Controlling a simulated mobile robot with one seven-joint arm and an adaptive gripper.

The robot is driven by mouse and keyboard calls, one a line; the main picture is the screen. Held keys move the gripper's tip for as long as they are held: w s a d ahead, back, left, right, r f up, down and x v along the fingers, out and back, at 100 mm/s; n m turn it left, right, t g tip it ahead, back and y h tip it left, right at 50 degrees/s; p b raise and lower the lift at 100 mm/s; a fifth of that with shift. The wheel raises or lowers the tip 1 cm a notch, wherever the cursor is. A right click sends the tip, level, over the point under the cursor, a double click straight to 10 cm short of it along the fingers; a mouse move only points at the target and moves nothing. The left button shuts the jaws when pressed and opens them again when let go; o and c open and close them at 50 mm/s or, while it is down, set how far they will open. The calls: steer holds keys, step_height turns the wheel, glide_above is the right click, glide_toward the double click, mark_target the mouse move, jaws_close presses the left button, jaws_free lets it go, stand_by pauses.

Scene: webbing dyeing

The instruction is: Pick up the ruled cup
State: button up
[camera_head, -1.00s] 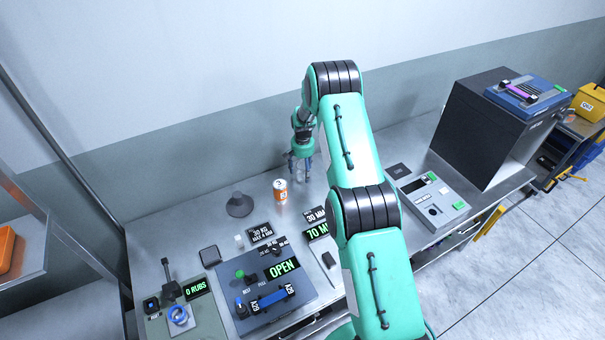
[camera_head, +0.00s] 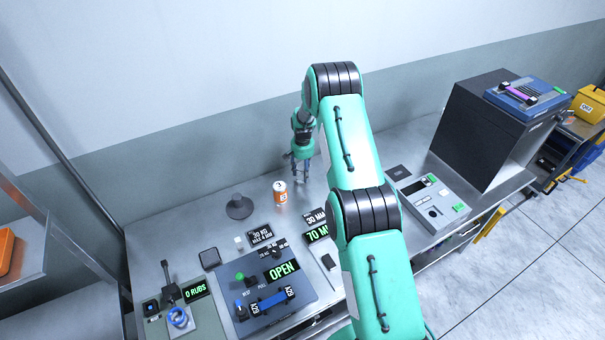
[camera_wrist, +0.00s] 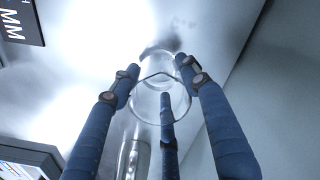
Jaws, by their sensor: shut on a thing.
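A clear, see-through cup (camera_wrist: 160,103), which I take to be the ruled cup, shows between the blue fingers in the wrist view. Its round rim is plain, but I cannot make out any ruled marks. My gripper (camera_wrist: 160,84) has its fingers around the cup and is shut on it. In the head view my gripper (camera_head: 299,168) is low over the back of the steel bench, behind and right of an orange-and-white can. The cup is too faint to make out there, and I cannot tell whether it touches the bench.
The orange-and-white can (camera_head: 280,192) stands close by, with a dark grey cone-shaped object (camera_head: 239,206) to its left. Panels, including one reading OPEN (camera_head: 283,271), fill the bench front. A dark box (camera_head: 473,130) stands at the right. The wall is close behind.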

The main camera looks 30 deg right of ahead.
mark_target(303, 167)
steer(key=shift+r, duration=0.3)
steer(key=shift+r, duration=1.15)
steer(key=shift+s+r+b, duration=0.1)
steer(key=shift+r+b, duration=0.1)
steer(key=shift+b, duration=0.1)
steer(key=s+a, duration=0.2)
steer(key=s, duration=0.5)
steer(key=s+a+r+b, duration=0.1)
steer(key=s+a, duration=0.1)
steer(key=s, duration=0.6)
steer(key=shift+a+r, duration=0.15)
steer(key=shift+a, duration=0.15)
